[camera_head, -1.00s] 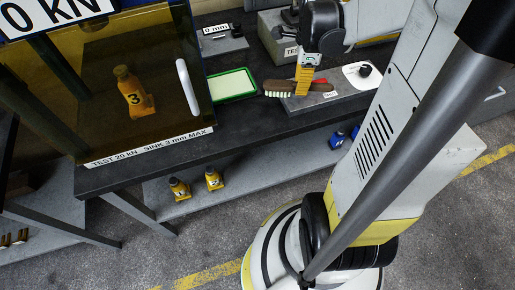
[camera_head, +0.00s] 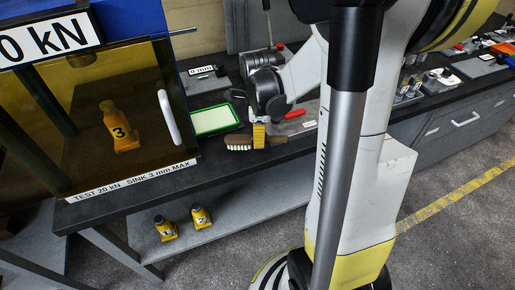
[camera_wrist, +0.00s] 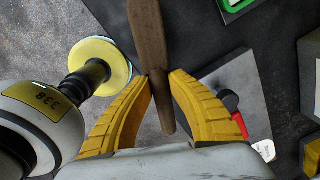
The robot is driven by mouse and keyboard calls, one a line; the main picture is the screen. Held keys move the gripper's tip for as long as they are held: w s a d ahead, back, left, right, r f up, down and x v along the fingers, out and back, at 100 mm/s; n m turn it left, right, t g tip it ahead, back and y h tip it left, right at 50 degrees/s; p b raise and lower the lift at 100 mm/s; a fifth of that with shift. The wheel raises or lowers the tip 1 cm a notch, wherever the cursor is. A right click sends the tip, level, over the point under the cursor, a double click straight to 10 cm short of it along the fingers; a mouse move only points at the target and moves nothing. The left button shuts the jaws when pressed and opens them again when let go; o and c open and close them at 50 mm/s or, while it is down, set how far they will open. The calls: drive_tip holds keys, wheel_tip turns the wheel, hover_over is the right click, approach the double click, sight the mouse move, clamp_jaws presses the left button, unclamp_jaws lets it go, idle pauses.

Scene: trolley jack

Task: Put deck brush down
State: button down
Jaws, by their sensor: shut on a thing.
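The deck brush (camera_head: 240,141) has a brown wooden body and pale bristles facing down. My gripper (camera_head: 259,136) has yellow fingers and is shut on its right-hand part. In the head view the brush appears just right of and in front of the green-rimmed tray (camera_head: 237,126), near the bench's front edge. I cannot tell its height above the bench. In the wrist view the brown handle (camera_wrist: 150,45) runs up between the yellow fingers (camera_wrist: 160,82), with its rounded end just below their tips. The bristles are hidden there.
The dark bench (camera_head: 185,172) has a grey plate with a red-handled tool (camera_head: 294,114) behind the gripper. A press with a tinted door and white handle (camera_head: 168,117) stands at left. Two yellow bottle jacks (camera_head: 165,229) (camera_head: 201,217) stand on the lower shelf.

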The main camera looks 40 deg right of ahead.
sight(259, 155)
drive_tip(key=shift+f+b, duration=0.85)
drive_tip(key=shift+f, duration=1.15)
drive_tip(key=shift+f, duration=0.2)
drive_tip(key=c, duration=1.4)
unclamp_jaws()
drive_tip(key=shift+o, duration=0.2)
drive_tip(key=shift+r, duration=0.15)
